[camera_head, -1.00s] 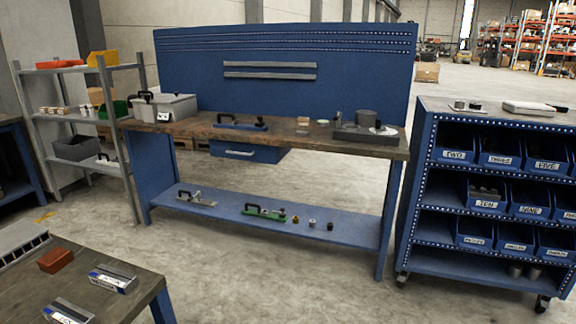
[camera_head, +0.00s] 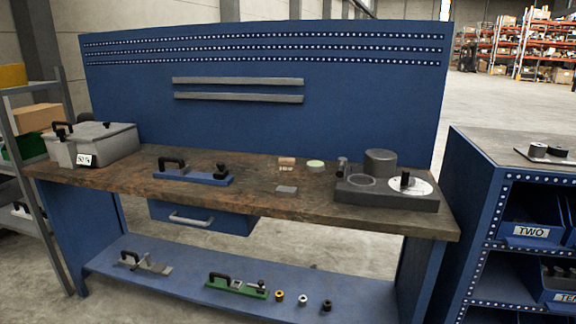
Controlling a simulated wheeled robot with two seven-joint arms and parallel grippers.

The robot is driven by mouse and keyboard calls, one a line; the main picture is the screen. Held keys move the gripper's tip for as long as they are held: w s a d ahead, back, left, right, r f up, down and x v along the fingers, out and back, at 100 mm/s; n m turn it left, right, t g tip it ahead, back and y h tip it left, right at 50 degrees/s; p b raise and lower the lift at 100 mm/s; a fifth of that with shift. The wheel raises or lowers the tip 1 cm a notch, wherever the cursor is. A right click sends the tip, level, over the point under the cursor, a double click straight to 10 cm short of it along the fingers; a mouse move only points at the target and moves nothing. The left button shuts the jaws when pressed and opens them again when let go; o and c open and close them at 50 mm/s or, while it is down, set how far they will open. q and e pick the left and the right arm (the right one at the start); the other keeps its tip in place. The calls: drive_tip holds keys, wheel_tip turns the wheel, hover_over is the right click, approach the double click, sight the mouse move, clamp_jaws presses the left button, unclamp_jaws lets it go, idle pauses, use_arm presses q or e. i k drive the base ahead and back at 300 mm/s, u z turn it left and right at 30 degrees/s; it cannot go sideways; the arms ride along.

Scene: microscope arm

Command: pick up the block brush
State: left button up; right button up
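A small tan-and-pink block (camera_head: 287,162) lies towards the back of the brown workbench top (camera_head: 240,190). It may be the block brush, but it is too small to tell. A flat grey block (camera_head: 287,189) lies nearer the bench's front edge. Neither of my grippers shows in the view, and nothing touches these blocks.
A blue-based tool with handles (camera_head: 193,177) lies left of the blocks. A pale green disc (camera_head: 316,165) and a dark grey fixture (camera_head: 385,199) are to the right. A grey lidded box (camera_head: 95,146) stands at the left end. A blue bin cabinet (camera_head: 475,180) stands right.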

sight(286, 164)
drive_tip(key=k, duration=1.65)
drive_tip(key=z, duration=0.1)
drive_tip(key=i, duration=2.1)
drive_tip(key=u, duration=0.65)
